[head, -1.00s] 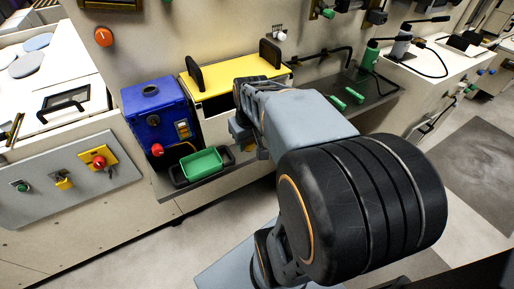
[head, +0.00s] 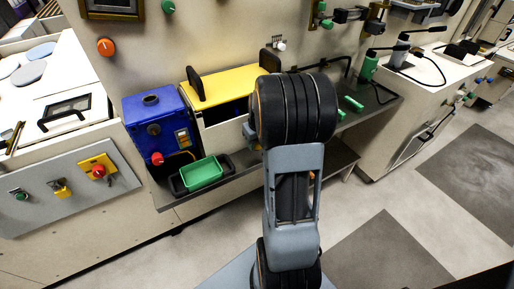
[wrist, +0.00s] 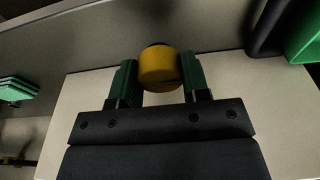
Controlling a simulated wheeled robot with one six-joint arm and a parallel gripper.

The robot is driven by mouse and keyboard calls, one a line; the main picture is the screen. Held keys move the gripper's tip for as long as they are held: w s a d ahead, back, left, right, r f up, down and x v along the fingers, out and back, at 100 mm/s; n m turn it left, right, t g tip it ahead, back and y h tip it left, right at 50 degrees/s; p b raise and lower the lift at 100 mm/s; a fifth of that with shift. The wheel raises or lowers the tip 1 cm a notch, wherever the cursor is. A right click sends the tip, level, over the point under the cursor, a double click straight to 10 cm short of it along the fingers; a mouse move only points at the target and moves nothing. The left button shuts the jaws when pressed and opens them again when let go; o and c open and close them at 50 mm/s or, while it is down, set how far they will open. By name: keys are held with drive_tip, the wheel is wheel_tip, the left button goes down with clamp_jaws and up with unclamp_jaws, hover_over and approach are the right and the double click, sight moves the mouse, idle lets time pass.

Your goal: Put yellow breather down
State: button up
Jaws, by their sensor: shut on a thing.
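The yellow breather (wrist: 158,64) is a short yellow cylinder with a dark end, seen in the wrist view. My gripper (wrist: 158,78) is shut on it, with one green finger against each side. A pale flat surface lies behind the gripper in this view; I cannot tell whether the breather touches anything beyond the fingers. In the head view my arm covers most of the gripper, and the breather cannot be made out there.
A dark shelf (head: 243,160) runs along the machine front. On it are a green tray (head: 203,173), a blue box (head: 157,125) with a red knob, and a pale unit with a yellow top (head: 235,85). Small green parts (head: 352,103) lie on its right side.

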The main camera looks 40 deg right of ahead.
sight(257, 148)
drive_tip(key=shift+f, duration=1.55)
drive_tip(key=shift+f, duration=0.15)
drive_tip(key=o, duration=1)
